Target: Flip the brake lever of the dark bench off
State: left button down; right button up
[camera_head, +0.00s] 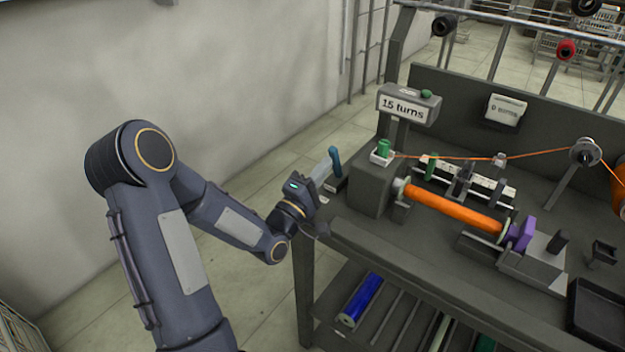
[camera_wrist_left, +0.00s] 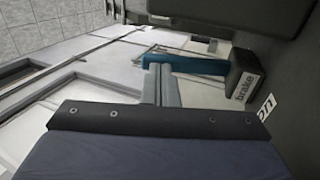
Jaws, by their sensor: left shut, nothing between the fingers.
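The brake lever (camera_head: 336,160) is a blue handle at the left end of the dark bench (camera_head: 345,235). It stands up, tilted a little, from a small dark base. In the left wrist view the lever (camera_wrist_left: 205,66) runs across the picture to a dark block labelled "brake" (camera_wrist_left: 243,86). A white "on" label (camera_wrist_left: 266,108) shows beside that block, partly cut off. My left gripper (camera_head: 324,170) is shut and empty, its fingertips right beside the lever; the fingers also show in the left wrist view (camera_wrist_left: 160,84). I cannot tell whether they touch it. My right gripper is not in view.
The bench carries a "15 turns" counter box (camera_head: 403,105), an orange roller (camera_head: 455,208), a purple part (camera_head: 521,233) and an orange thread. A black tray (camera_head: 598,312) lies at the right. A blue roll (camera_head: 360,299) sits on the lower shelf. Clear floor lies left of the bench.

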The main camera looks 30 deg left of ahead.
aim_at(333, 146)
pick_arm(q)
jog(key=shift+w+r, duration=0.1)
jog(key=shift+w, duration=0.15)
jog(key=shift+w+r+p, duration=0.1)
jog(key=shift+r+p, duration=0.25)
jog(key=shift+p, duration=0.25)
jog(key=w+g+p, duration=0.1)
jog(key=p, duration=0.2)
jog(key=w+r+g+p, duration=0.1)
jog(key=g+p, duration=0.1)
jog(key=p, duration=0.1)
jog(key=w+r+g+p, duration=0.1)
jog(key=g+p, duration=0.1)
jog(key=p, duration=0.1)
jog(key=shift+w+d+r+y, duration=0.2)
jog(key=shift+w+r+y, duration=0.05)
jog(key=shift+w+y, duration=0.05)
jog(key=shift+w+g, duration=0.3)
jog(key=shift+g, duration=0.2)
jog(key=shift+w+f+g+p, duration=0.1)
jog(key=shift+w+g+p, duration=0.4)
jog(key=shift+g, duration=0.1)
jog(key=shift+w+f, duration=0.15)
jog(key=shift+w, duration=0.25)
